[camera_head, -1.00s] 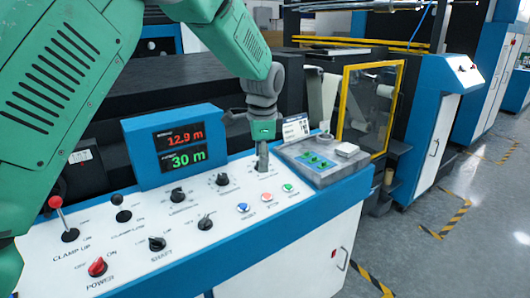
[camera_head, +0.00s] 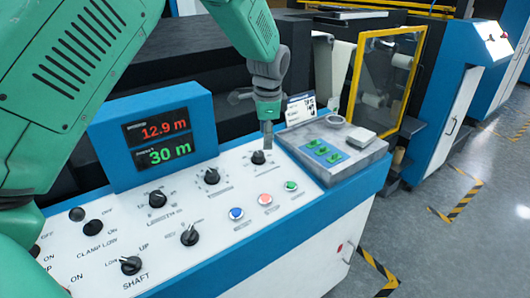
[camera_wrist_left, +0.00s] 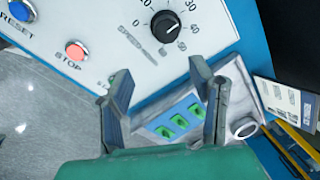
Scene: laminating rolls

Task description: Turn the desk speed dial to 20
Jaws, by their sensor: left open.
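The speed dial (camera_head: 258,157) is a black round knob on the white top of the desk panel, at the right end of the knob row. In the left wrist view the dial (camera_wrist_left: 166,26) shows at the top, with a printed scale around it; its white mark seems to point toward the 40 side. My left gripper (camera_head: 267,138) points down just above and behind the dial in the head view. In the left wrist view my left gripper (camera_wrist_left: 155,88) has its fingers spread, with nothing between them, apart from the dial. My right gripper is not in view.
A display (camera_head: 158,138) reads 12.9 m and 30 m. Blue, red and green buttons (camera_head: 265,199) lie in front of the dial. A grey raised box (camera_head: 325,150) with green switches stands to its right. Other knobs (camera_head: 158,199) are to the left.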

